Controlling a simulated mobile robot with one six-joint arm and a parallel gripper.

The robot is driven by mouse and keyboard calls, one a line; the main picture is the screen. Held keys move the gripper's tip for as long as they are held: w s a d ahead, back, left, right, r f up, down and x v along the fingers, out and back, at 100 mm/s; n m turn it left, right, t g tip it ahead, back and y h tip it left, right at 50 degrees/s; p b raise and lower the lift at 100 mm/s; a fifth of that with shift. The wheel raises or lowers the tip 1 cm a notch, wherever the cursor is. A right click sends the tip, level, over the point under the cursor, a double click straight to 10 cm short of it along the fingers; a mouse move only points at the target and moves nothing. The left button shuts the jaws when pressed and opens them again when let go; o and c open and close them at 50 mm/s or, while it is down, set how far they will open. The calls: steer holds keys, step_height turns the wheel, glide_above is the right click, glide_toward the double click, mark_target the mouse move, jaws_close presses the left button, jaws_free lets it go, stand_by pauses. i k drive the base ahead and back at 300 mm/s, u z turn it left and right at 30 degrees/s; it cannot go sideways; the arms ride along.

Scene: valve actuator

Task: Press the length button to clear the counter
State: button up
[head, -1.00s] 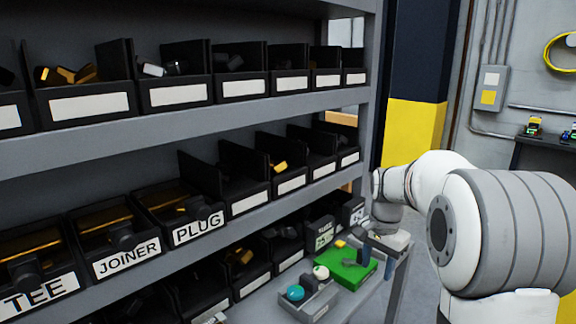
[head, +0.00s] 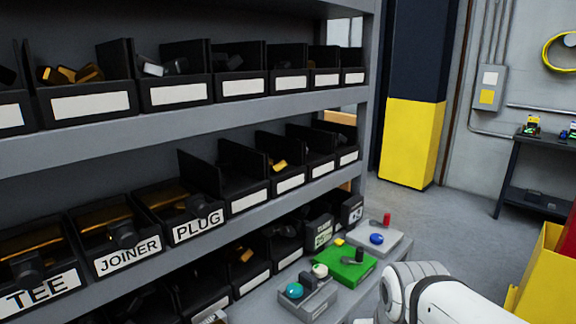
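A grey box (head: 319,304) on the bench at lower centre carries a round teal button (head: 294,291) and a pale cream knob (head: 320,271). Behind it, a green block (head: 343,273) has a dark upright part (head: 359,255) on it and a small yellow piece (head: 339,242) at its back edge. Farther back, a light grey plate (head: 393,243) carries a blue button (head: 376,239) and a red upright piece (head: 387,219). I cannot tell which is the length button, and no counter reading is legible. My arm shows at lower right; my gripper is out of view.
A shelf rack with black bins fills the left; bins are labelled TEE (head: 40,294), JOINER (head: 128,256) and PLUG (head: 198,226). A yellow-based pillar (head: 412,145) stands behind. A yellow container (head: 540,275) is at right. Floor between is clear.

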mark_target(340, 242)
steer(key=u, duration=1.5)
steer(key=k, duration=1.25)
steer(key=z, duration=0.9)
steer(key=i, duration=1)
steer(key=z, duration=0.05)
